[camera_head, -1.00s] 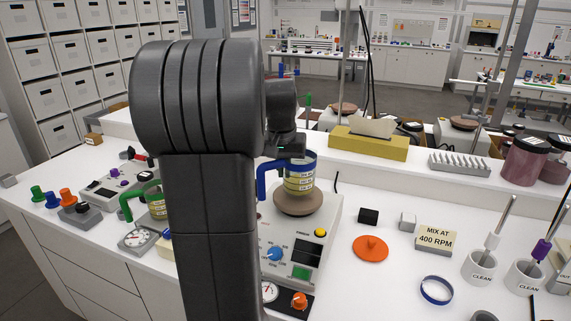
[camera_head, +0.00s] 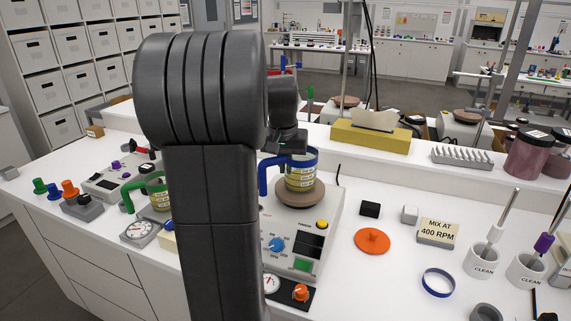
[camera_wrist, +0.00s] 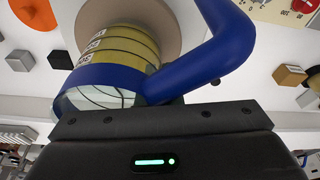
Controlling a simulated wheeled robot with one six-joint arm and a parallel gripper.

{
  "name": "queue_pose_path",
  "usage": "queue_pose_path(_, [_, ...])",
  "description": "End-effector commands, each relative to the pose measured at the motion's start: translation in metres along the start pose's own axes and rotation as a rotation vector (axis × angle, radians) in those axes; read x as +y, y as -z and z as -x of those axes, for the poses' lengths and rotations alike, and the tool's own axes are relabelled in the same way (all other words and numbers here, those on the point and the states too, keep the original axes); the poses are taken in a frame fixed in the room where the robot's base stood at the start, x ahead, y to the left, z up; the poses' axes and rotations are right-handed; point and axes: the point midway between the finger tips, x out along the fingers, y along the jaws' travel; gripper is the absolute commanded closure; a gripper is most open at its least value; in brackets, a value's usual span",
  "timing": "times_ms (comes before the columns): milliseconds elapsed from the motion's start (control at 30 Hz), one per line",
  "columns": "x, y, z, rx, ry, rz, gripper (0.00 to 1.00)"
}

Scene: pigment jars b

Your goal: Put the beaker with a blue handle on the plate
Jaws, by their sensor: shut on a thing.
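The beaker with a blue handle (camera_head: 301,173) has a blue rim band and yellowish contents. My gripper (camera_head: 287,146) is shut on it from behind its upper left side; the fingertips are mostly hidden. The beaker is upright over the round brown plate (camera_head: 312,199) of the stirrer. I cannot tell whether its base touches the plate. In the wrist view the blue handle (camera_wrist: 208,52) extends up and right, and the plate (camera_wrist: 186,18) shows around the beaker's base.
A green-handled beaker (camera_head: 130,195) stands left, partly behind my arm. Right of the stirrer (camera_head: 290,245) are a black block (camera_head: 370,209), an orange lid (camera_head: 372,241), a blue ring (camera_head: 438,283) and a "MIX AT 400 RPM" sign (camera_head: 437,232). A yellow tissue box (camera_head: 370,139) stands behind.

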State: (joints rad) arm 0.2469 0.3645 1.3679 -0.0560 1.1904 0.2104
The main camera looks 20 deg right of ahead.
Motion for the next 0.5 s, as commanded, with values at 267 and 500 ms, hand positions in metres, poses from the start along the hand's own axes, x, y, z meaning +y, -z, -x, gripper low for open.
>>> queue_pose_path(267, [0.0000,-0.0006,-0.0030,0.001,0.000,0.000,0.77])
queue_pose_path(500, [0.0000,-0.0007,-0.0031,0.000,0.000,0.000,0.69])
